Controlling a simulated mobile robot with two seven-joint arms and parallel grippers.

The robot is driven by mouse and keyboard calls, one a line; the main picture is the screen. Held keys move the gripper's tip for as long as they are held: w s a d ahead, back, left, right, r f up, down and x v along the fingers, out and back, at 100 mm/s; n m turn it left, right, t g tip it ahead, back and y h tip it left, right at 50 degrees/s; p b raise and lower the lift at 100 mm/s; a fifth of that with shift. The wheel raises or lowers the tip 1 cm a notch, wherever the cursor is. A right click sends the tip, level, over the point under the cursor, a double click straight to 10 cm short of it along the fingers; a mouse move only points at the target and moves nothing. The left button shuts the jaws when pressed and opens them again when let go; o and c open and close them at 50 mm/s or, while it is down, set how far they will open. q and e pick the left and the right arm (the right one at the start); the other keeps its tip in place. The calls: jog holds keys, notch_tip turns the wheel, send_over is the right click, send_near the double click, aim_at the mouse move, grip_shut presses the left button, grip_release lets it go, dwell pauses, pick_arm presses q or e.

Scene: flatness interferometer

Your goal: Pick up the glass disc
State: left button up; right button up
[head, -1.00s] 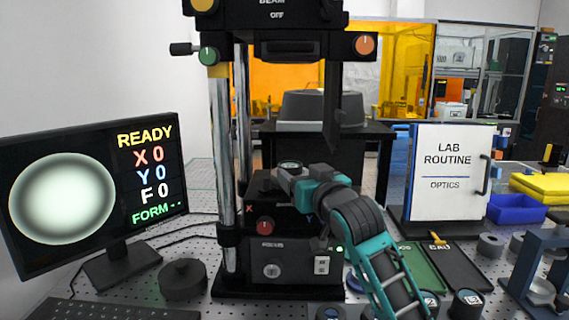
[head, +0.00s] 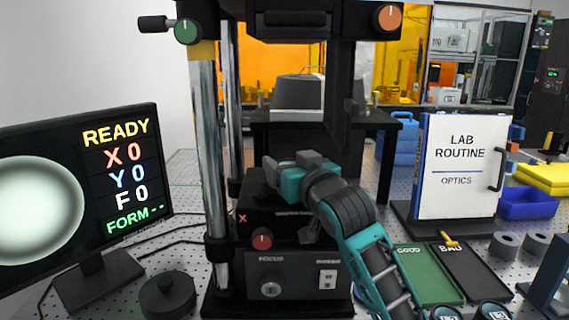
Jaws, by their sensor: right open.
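My right gripper (head: 271,172) reaches in from the lower right over the stage of the black interferometer (head: 285,273). It is open, its fingers pointing left and away from me at the stage top. I cannot make out the glass disc; the gripper and wrist cover much of the stage top, where it may be hidden. My left gripper is not in view.
The instrument's chrome post (head: 207,150) stands close left of the gripper, with its dark upper housing overhead. A monitor (head: 120,240) reads READY. Right are a green GOOD tray (head: 428,280), a black BAD tray (head: 475,275) and a LAB ROUTINE board (head: 460,200).

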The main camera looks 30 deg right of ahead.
jog(key=shift+s+r, duration=0.1)
jog(key=shift+s, duration=0.05)
jog(key=shift+c, duration=0.6)
jog(key=c, duration=0.6)
